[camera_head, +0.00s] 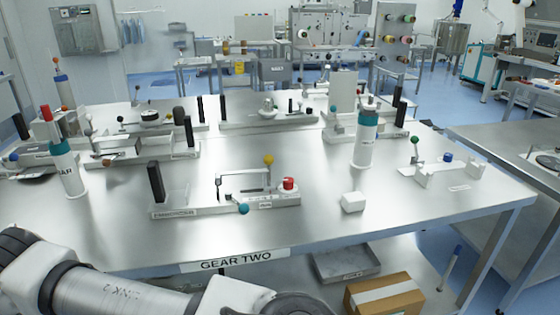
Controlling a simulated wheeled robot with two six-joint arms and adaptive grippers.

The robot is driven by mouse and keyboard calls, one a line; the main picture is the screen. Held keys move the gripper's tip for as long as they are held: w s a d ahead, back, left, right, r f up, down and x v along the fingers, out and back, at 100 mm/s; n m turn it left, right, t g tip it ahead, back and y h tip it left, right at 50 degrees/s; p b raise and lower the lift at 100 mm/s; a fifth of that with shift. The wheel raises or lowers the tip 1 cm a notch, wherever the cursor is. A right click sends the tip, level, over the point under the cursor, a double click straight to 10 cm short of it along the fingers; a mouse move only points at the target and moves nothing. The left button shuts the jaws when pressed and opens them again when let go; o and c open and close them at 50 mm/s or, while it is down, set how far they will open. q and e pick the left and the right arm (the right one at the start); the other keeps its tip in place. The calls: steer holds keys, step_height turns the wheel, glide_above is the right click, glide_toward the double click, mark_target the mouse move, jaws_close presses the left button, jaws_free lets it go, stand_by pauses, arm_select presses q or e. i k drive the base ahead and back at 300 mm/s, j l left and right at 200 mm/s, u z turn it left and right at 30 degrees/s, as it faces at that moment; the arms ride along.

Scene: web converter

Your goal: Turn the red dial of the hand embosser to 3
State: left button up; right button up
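A red dial (289,184) stands on the right end of a low white device (225,204) near the front middle of the steel table. The device, which may be the hand embosser, has a yellow-knobbed post, a metal bar, a teal ball knob (243,208) and a black upright handle (156,182) at its left end. Its small label and any numbers on the dial are too small to read. Neither gripper is in view. Links of my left arm cross the lower left corner, in front of the table's edge, well apart from the device.
The steel table (120,230) has a "GEAR TWO" label on its front edge. A white block (352,202) and a teal-white bottle (365,140) stand right of the device. Another bottle (66,165) stands left. Other devices fill the back. A cardboard box (384,298) is below.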

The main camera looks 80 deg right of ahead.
mark_target(288, 182)
steer(key=z, duration=2.2)
steer(key=k+l+z, duration=0.15)
steer(key=l, duration=0.2)
steer(key=i, duration=0.05)
